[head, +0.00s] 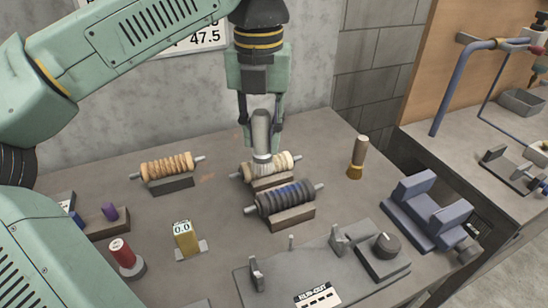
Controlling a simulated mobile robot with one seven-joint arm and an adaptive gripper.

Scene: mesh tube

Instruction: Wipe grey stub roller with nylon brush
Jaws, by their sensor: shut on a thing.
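My gripper (262,130) points down and is shut on the grey handle of the nylon brush (262,138), held upright. The brush's pale bristles (262,158) are at the top of a cream roller (283,161); they appear to touch it, but I cannot be sure. A dark grey roller with bluish bands (290,197), likely the grey stub roller, lies on its cradle just in front of the cream one. The brush is behind and above it, apart from it. The brush hides part of the cream roller.
A tan ribbed roller (166,166) sits on a cradle at left. A wooden-handled brush (358,158) stands at right. A yellow gauge block (186,237), a red spool (122,253), a blue-grey V-shaped holder (428,212) and a run-out fixture (325,270) stand nearer.

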